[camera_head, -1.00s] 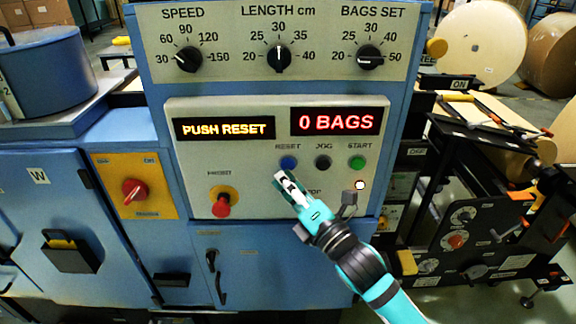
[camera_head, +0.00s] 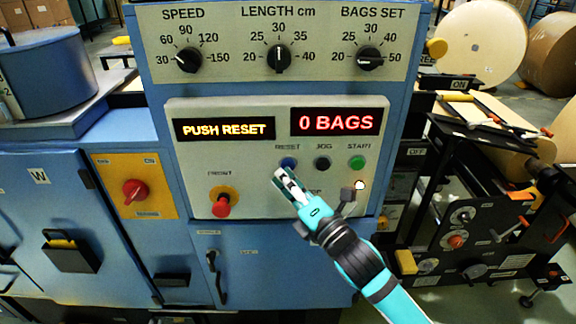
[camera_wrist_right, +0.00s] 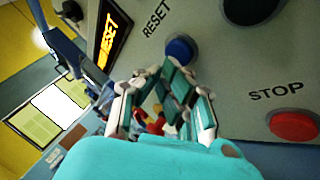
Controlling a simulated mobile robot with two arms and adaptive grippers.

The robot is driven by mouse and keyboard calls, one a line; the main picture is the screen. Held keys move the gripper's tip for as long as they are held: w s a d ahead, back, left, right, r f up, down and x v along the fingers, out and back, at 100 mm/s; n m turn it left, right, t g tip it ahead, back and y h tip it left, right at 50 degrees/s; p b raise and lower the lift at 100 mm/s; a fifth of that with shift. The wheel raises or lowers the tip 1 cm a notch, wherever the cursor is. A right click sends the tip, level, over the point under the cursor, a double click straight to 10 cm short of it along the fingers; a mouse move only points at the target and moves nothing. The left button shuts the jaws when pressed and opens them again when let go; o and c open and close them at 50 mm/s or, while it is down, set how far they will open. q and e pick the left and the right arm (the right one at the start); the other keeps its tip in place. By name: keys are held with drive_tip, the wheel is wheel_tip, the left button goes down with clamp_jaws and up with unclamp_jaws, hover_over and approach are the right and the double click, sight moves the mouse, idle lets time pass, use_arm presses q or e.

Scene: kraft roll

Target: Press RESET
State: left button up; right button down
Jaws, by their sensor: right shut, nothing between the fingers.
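The blue RESET button (camera_head: 288,163) sits on the light control panel, under its RESET label. It also shows in the right wrist view (camera_wrist_right: 181,48), just beyond the fingertips. My right gripper (camera_head: 281,175) is shut and empty, its tips just below the RESET button in the head view. The tips also show in the right wrist view (camera_wrist_right: 165,72). I cannot tell whether they touch the panel; the button's face is uncovered. The display (camera_head: 224,129) reads PUSH RESET. My left gripper is not in view.
The dark JOG button (camera_head: 323,163) and green START button (camera_head: 357,162) are to the right of RESET. A red STOP button (camera_wrist_right: 293,125) shows in the wrist view. A red knob on a yellow plate (camera_head: 222,206) is lower left. A counter display (camera_head: 335,121) reads 0 BAGS.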

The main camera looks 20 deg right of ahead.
drive_tip(key=shift+w+d, duration=0.15)
drive_tip(key=shift+w, duration=0.25)
idle(0.7)
drive_tip(key=shift+s, duration=0.1)
drive_tip(key=shift+s+a, duration=0.25)
drive_tip(key=shift+s, duration=0.45)
drive_tip(key=shift+s+a+p, duration=0.15)
drive_tip(key=shift+s+a, duration=0.1)
drive_tip(key=shift+s, duration=0.55)
drive_tip(key=shift+s+a+p, duration=0.15)
drive_tip(key=shift+s+a, duration=0.05)
drive_tip(key=shift+s, duration=0.6)
drive_tip(key=shift+s+a+p, duration=0.15)
drive_tip(key=shift+s+a, duration=0.1)
drive_tip(key=shift+s, duration=0.55)
drive_tip(key=shift+f, duration=0.1)
